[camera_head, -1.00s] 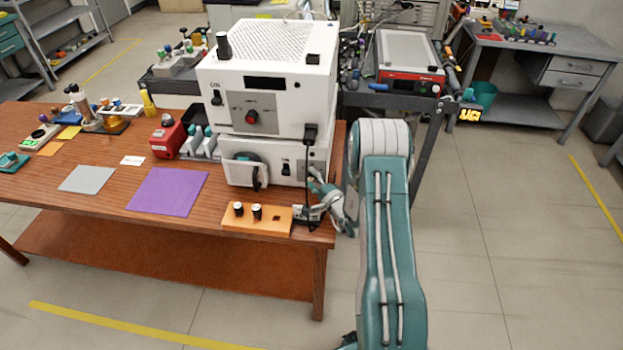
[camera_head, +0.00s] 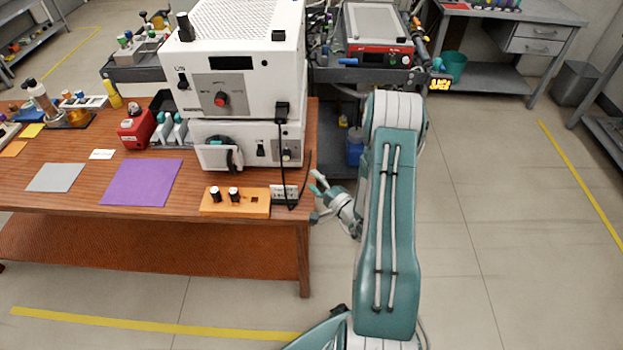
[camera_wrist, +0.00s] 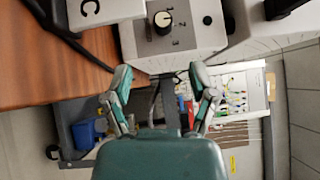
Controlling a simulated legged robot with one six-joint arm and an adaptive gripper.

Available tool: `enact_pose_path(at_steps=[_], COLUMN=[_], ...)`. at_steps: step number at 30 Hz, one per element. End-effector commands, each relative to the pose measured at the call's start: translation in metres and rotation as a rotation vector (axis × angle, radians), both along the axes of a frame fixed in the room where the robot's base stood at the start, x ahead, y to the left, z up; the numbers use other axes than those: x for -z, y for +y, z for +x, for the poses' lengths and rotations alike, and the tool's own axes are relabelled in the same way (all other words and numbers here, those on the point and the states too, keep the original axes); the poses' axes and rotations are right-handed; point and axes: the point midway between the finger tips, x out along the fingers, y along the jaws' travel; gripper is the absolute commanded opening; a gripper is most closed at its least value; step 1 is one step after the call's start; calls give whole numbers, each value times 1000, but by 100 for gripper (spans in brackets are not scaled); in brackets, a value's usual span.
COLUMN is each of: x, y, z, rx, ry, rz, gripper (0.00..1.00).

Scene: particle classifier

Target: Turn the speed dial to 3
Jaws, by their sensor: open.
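In the wrist view a black knob (camera_wrist: 163,20) with a pale pointer mark sits on a grey panel (camera_wrist: 203,38) of a white machine. The machine (camera_head: 245,60) shows in the head view on the table's right end; I cannot make out this knob there. My gripper (camera_head: 318,196) is open and empty just off the table's right edge. In the wrist view my gripper (camera_wrist: 160,80) has its fingers spread, below the knob in the picture and not touching it.
An orange block (camera_head: 244,208) with two black knobs and a power strip (camera_head: 283,194) lie at the table's front right. A black cord (camera_head: 283,160) hangs down the machine's front. A cart (camera_head: 375,45) stands behind. The floor right of my arm is clear.

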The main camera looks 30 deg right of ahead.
Motion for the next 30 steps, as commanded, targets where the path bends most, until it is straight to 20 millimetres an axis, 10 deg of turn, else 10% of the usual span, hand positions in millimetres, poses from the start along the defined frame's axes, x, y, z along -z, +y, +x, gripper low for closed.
enact_pose_path(at_steps=[30], x=[-11], y=[22], z=[109], rx=[-1], ry=[-18], rz=[19], gripper=[73])
